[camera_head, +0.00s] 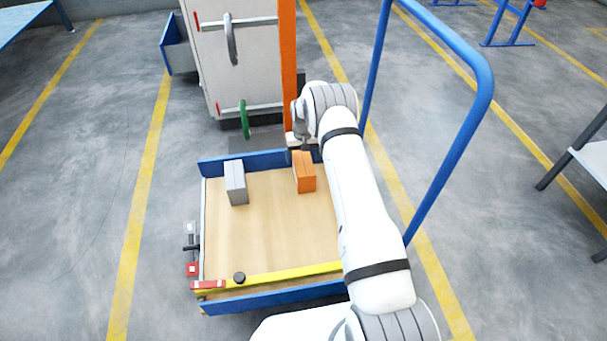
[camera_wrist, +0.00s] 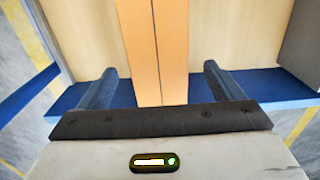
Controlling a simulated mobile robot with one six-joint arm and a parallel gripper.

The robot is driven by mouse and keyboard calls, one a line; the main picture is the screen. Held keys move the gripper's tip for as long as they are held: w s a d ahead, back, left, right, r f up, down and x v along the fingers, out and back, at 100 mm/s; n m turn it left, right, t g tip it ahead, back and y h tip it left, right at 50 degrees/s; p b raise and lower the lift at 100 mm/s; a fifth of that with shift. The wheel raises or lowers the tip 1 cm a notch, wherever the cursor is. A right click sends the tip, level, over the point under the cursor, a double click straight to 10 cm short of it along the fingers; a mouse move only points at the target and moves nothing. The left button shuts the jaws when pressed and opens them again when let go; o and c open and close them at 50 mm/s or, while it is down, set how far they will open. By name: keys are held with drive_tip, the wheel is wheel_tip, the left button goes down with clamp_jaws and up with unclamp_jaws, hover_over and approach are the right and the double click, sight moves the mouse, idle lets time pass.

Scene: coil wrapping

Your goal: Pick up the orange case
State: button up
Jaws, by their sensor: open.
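The orange case (camera_head: 306,172) stands upright on the wooden bed of the cart (camera_head: 265,225), near its far edge. In the wrist view the orange case (camera_wrist: 152,50) is in the middle, its lower end reaching between the two fingers. My gripper (camera_wrist: 163,80) is open, with one dark finger on each side of the case and a gap on both sides. In the head view my gripper (camera_head: 303,150) is at the far edge of the cart, right by the case, and partly hidden by my wrist.
A grey case (camera_head: 236,183) stands on the cart left of the orange one. A blue rim (camera_head: 245,161) and a yellow bar (camera_head: 285,275) edge the bed. A tall blue handle (camera_head: 470,130) rises at the right. A white machine (camera_head: 240,60) with an orange post stands behind.

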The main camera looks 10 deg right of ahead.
sight(303, 162)
drive_tip(key=f+b, duration=0.1)
drive_tip(key=f, duration=0.2)
drive_tip(key=f+b, duration=0.1)
drive_tip(key=f, duration=0.1)
drive_tip(key=shift+s+f, duration=0.2)
drive_tip(key=shift+f, duration=0.2)
drive_tip(key=shift+r, duration=0.15)
drive_tip(key=c, duration=1.5)
